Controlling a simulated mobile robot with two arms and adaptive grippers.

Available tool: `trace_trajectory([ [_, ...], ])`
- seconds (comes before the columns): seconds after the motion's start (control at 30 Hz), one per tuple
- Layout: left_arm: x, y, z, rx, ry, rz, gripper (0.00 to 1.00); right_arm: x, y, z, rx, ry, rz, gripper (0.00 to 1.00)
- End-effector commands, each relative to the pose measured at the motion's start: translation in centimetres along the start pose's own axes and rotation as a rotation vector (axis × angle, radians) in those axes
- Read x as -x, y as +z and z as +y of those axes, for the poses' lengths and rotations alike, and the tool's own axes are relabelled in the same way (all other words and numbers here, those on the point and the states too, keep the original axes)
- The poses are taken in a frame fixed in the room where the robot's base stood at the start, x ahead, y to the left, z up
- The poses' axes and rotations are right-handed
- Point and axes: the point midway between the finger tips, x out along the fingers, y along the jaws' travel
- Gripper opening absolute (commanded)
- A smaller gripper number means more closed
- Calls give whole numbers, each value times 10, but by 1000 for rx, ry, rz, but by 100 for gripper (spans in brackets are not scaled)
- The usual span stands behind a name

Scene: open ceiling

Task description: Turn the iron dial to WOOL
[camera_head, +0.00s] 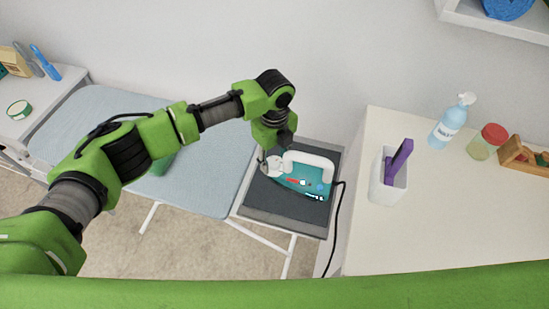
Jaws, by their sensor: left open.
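The iron (304,180), teal with a white handle, sits on a dark grey rest (286,207) at the right end of the ironing board. My left gripper (266,163) is open at the left end of the iron, close to a round white part there (275,167). I cannot tell whether the fingers touch it. The dial's markings are too small to read, and the gripper partly hides that end of the iron. My right gripper is out of view.
The blue ironing board (215,170) lies left of the iron. A black cord (334,233) hangs from the iron's right side. A white counter (420,235) on the right bears a white cup (388,187), a spray bottle (449,124) and a jar (486,143).

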Motion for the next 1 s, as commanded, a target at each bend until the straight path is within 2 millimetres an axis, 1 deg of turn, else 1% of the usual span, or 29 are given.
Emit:
trace_trajectory([
  [0.17,25,0,-1,-1,-4,-1,40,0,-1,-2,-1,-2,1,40],
  [0.4,78,0,-1,-2,-4,-1,40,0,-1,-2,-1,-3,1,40],
  [0.5,95,0,-1,-2,-3,-1,40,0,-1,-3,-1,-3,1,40],
  [0.6,108,0,-1,-1,-3,0,40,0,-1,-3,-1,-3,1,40],
  [0.77,117,-1,0,-1,-2,0,40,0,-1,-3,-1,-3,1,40],
  [1.0,118,-1,0,-1,-1,0,40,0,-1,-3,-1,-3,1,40],
])
